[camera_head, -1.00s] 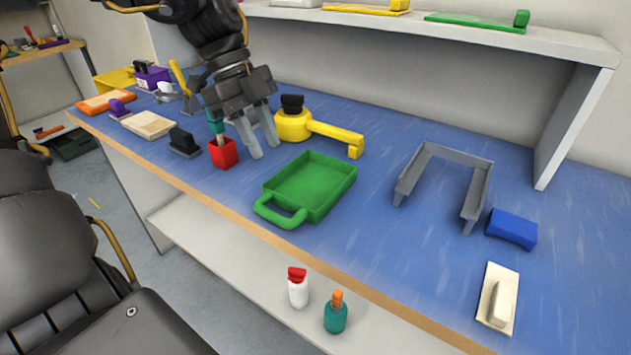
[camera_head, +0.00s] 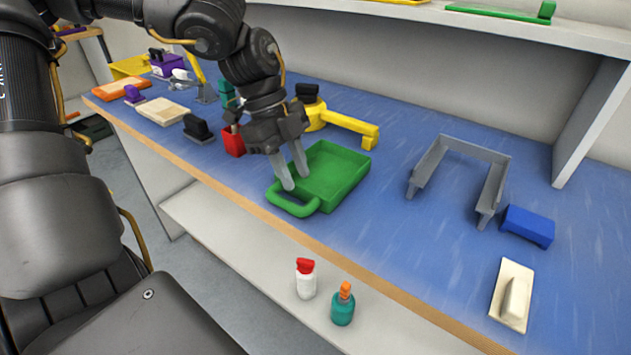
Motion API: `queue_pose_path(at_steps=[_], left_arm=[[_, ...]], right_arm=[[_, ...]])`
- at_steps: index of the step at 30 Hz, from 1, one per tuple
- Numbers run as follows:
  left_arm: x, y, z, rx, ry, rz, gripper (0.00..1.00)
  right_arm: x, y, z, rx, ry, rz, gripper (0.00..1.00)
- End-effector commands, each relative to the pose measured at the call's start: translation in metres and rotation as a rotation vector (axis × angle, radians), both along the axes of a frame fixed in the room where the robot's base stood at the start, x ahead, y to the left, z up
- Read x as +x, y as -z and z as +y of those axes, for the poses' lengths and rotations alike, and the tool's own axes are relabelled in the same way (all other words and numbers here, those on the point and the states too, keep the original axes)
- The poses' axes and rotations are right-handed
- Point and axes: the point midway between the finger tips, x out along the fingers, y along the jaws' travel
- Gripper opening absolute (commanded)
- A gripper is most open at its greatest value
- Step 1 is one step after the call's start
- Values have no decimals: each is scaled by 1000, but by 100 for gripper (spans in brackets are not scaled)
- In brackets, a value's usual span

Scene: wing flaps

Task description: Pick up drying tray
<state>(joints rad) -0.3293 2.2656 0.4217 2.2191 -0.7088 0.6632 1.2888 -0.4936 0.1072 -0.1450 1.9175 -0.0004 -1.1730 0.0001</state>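The green tray (camera_head: 338,178) lies flat on the blue tabletop, with its loop handle (camera_head: 297,205) toward the table's front edge. It is the only tray-like thing I see on the table; I take it as the drying tray. My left gripper (camera_head: 295,175) points down over the tray's handle end. Its two grey fingers are apart with a gap between them. The fingertips are close to the tray's near wall and handle; I cannot tell whether they touch. The fingers hide a part of the tray's left side. My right gripper is not in view.
Left of the tray stand a red cup (camera_head: 233,143) and a black-handled block (camera_head: 198,129). A yellow pan-like tool (camera_head: 340,124) lies behind. A grey U-shaped frame (camera_head: 474,158), a blue block (camera_head: 527,226) and a white float (camera_head: 512,293) lie right. Bottles (camera_head: 305,280) stand on the lower shelf.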

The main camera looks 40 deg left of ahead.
Motion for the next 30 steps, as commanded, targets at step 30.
queue_pose_path(at_steps=[30], left_arm=[[0, 20, -8, 0, -1, -2, 0]], right_arm=[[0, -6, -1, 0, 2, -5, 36]])
